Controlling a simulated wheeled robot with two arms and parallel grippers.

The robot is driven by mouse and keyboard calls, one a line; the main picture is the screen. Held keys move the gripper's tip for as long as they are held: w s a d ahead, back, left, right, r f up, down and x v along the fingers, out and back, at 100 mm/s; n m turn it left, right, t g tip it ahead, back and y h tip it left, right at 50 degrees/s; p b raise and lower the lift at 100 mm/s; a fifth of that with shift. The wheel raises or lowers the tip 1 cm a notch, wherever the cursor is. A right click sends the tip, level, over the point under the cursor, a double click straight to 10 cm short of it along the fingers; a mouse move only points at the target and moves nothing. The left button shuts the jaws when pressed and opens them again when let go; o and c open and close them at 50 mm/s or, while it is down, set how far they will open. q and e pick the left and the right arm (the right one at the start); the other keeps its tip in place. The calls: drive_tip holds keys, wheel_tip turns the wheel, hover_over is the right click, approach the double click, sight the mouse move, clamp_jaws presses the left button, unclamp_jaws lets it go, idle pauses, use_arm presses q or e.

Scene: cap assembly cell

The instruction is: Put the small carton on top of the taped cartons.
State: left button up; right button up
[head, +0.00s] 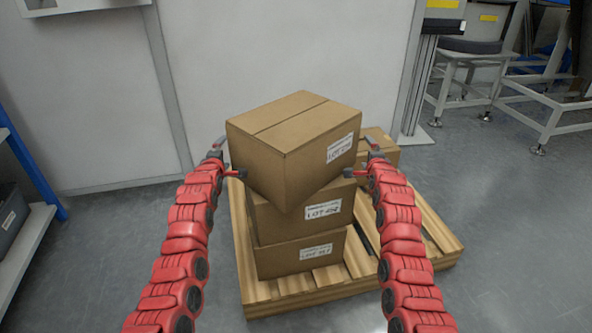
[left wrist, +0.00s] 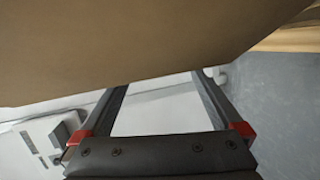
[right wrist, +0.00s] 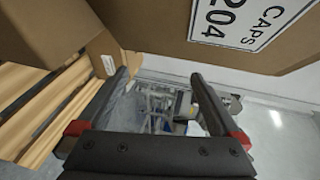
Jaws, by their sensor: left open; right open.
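A large brown carton (head: 290,145) with a lot label is at the top of a stack, turned at an angle to the cartons below. I cannot tell whether it rests on them or is held just above. Below it are a middle carton (head: 275,222) and a bottom carton (head: 290,260), both labelled. A smaller-looking carton (head: 380,146) is partly hidden behind at the right. My left gripper (head: 231,158) is open at the top carton's left side. My right gripper (head: 355,158) is open at its right side. The top carton also fills the upper left wrist view (left wrist: 130,45).
The stack stands on a wooden pallet (head: 440,240), with bare slats at right. A blue-framed shelf (head: 30,235) is at the left edge. A wall panel (head: 280,50) is behind, and metal stands (head: 470,75) are at the back right. Grey floor is clear at right.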

use_arm(q)
drive_tip(key=v, duration=1.2)
use_arm(e)
drive_tip(key=v, duration=1.2)
use_arm(q)
drive_tip(key=shift+r, duration=0.1)
use_arm(e)
drive_tip(key=shift+r, duration=0.1)
